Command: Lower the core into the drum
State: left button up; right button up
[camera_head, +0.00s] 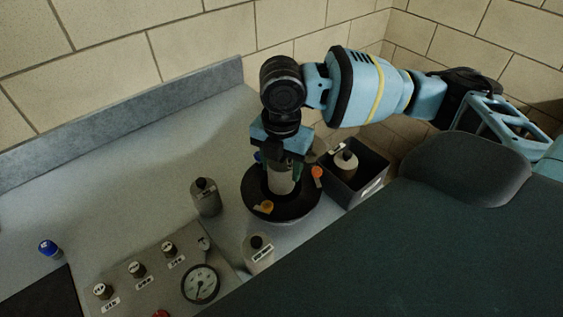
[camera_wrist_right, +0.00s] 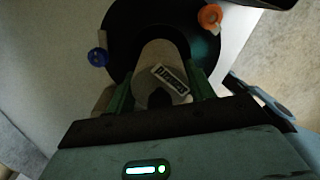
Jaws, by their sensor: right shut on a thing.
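The core (camera_head: 281,182) is a pale grey cylinder with a black-and-white label, upright under my right gripper (camera_head: 281,160). The gripper is shut on it. In the right wrist view the core (camera_wrist_right: 152,55) sits between the two green fingers (camera_wrist_right: 160,95). The drum (camera_head: 296,208) is a round black body with orange, yellow and blue tabs at its rim; it also shows in the right wrist view (camera_wrist_right: 122,30). The core is over the drum's middle; its lower end is hidden, so I cannot tell how deep it sits. My left gripper is not in view.
A black bin (camera_head: 371,187) holding a grey bottle (camera_head: 346,164) stands right of the drum. Grey bottles stand left (camera_head: 206,198) and in front (camera_head: 258,253) of it. A panel (camera_head: 225,277) with knobs and a gauge lies front left. The counter's back left is clear.

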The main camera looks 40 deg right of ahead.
jog(key=shift+f, duration=0.1)
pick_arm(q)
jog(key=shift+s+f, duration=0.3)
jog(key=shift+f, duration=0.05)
pick_arm(e)
jog(key=shift+f, duration=2.9)
jog(key=shift+f, duration=0.1)
jog(key=shift+f+b, duration=0.3)
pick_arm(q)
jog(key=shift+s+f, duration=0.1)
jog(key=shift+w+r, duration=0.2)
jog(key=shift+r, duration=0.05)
pick_arm(e)
jog(key=shift+r, duration=0.15)
pick_arm(q)
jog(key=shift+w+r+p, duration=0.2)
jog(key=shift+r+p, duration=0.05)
jog(key=shift+p, duration=0.05)
pick_arm(e)
jog(key=shift+r, duration=0.15)
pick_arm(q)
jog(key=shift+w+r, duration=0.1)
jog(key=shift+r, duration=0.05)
pick_arm(e)
jog(key=shift+r, duration=0.1)
